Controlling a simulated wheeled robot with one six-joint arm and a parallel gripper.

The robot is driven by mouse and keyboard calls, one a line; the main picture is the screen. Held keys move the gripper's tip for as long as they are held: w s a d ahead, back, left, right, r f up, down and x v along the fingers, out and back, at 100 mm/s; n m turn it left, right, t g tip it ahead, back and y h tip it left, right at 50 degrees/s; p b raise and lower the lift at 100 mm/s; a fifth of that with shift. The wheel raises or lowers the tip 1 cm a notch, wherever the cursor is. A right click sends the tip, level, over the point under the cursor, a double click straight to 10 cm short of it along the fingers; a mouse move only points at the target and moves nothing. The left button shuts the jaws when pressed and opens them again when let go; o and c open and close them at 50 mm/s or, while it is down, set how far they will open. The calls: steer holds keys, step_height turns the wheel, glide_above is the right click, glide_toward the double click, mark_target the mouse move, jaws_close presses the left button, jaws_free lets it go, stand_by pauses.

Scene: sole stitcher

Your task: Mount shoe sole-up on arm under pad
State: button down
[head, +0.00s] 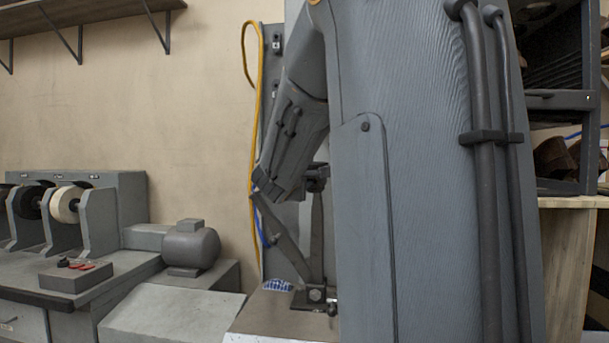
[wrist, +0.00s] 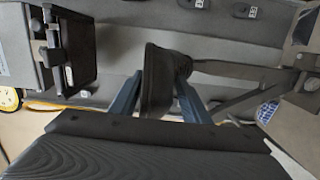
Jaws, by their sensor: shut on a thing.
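In the wrist view my gripper (wrist: 158,82) has its two blue fingers closed on a dark shoe (wrist: 154,92) between them. The shoe stands narrow side to the camera, so I cannot tell which way its sole faces. A grey machine arm (wrist: 235,71) reaches in from the right, its near end close behind the shoe. Whether the shoe is around that end or only beside it cannot be told. In the head view a slanted grey strut (head: 284,243) rises from the machine's base; the shoe and my fingertips do not show clearly there. I cannot identify the pad with certainty.
A dark block with a metal plate (wrist: 75,52) stands left of the shoe in the wrist view. In the head view a bench with polishing wheels (head: 65,205) and a motor (head: 190,246) is at left. A shelving rack (head: 565,100) stands at right.

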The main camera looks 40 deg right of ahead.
steer(key=shift+s+d+f, duration=0.1)
steer(key=shift+s+d, duration=0.1)
steer(key=shift+s, duration=0.05)
steer(key=shift+r+b, duration=0.35)
steer(key=shift+b, duration=0.35)
stand_by(0.6)
steer(key=c, duration=0.9)
jaws_free()
steer(key=shift+f, duration=0.1)
steer(key=shift+b+v, duration=0.65)
steer(key=shift+v, duration=3.25)
steer(key=shift+a, duration=0.15)
